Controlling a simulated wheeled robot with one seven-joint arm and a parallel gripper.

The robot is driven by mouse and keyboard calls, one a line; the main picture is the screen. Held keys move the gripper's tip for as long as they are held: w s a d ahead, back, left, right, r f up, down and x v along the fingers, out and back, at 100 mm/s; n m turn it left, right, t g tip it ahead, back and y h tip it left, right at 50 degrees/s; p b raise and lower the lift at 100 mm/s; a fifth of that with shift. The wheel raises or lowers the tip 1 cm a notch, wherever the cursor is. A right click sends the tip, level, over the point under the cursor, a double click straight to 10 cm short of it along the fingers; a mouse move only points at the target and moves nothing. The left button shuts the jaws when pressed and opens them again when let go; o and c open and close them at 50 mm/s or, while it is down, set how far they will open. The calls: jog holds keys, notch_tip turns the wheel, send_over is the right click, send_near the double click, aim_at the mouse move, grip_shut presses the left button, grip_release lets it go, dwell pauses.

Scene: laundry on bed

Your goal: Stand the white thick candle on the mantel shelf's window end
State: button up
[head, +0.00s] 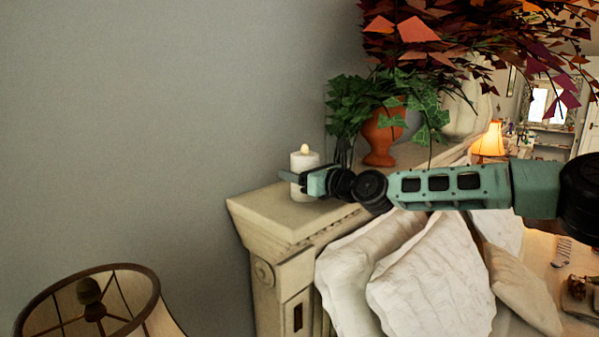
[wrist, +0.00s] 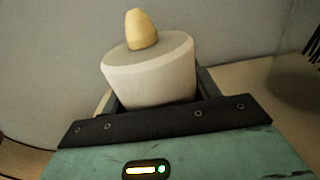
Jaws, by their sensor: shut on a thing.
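The white thick candle (head: 304,163) stands upright at the left end of the cream mantel shelf (head: 270,218) in the head view. My gripper (head: 292,181) reaches in from the right and is shut around the candle's side. In the wrist view the candle (wrist: 152,72) fills the middle, between the jaws, with its yellow flame-shaped tip on top. It looks slightly tilted there.
White pillows (head: 430,275) lie below the shelf. A lampshade (head: 95,305) is at the lower left. A lit lamp (head: 489,141) and a mirror are at the back right. The shelf's front left corner is clear.

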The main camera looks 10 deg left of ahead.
jog(key=o, duration=1.1)
jog(key=shift+c, duration=0.2)
jog(key=b+v, duration=0.5)
jog(key=v, duration=0.5)
jog(key=shift+s+d+f, duration=0.1)
jog(key=shift+s+d, duration=0.05)
jog(key=shift+d, duration=0.15)
jog(key=shift+s+d, duration=0.5)
